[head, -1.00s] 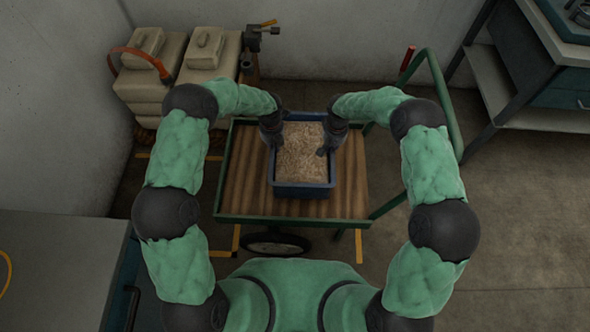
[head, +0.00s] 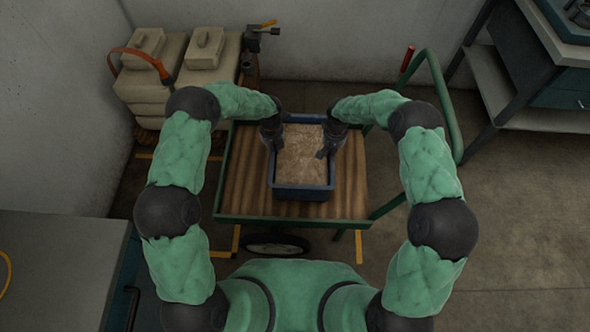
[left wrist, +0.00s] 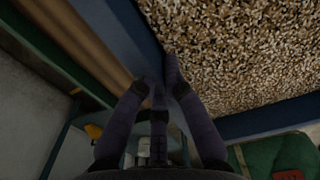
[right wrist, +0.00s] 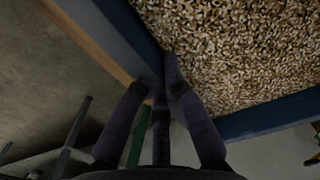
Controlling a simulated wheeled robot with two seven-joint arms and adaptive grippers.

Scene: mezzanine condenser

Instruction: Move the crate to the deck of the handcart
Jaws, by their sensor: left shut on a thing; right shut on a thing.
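The blue crate (head: 303,190), filled with pale granules, is over the wooden deck (head: 243,185) of the green-framed handcart (head: 290,221). In the head view I cannot tell whether its base touches the deck. My left gripper (head: 276,140) is shut on the crate's left wall, and my right gripper (head: 327,145) is shut on its right wall. In the left wrist view, fingers (left wrist: 160,80) straddle the blue wall (left wrist: 135,35). In the right wrist view, fingers (right wrist: 160,80) straddle the opposite wall (right wrist: 130,30). The crate's underside is hidden.
The cart's green handle (head: 445,95) rises at right. A shelved bench (head: 500,75) stands at far right, and a grey worktop (head: 55,265) at near left. Bare deck shows on both sides of the crate.

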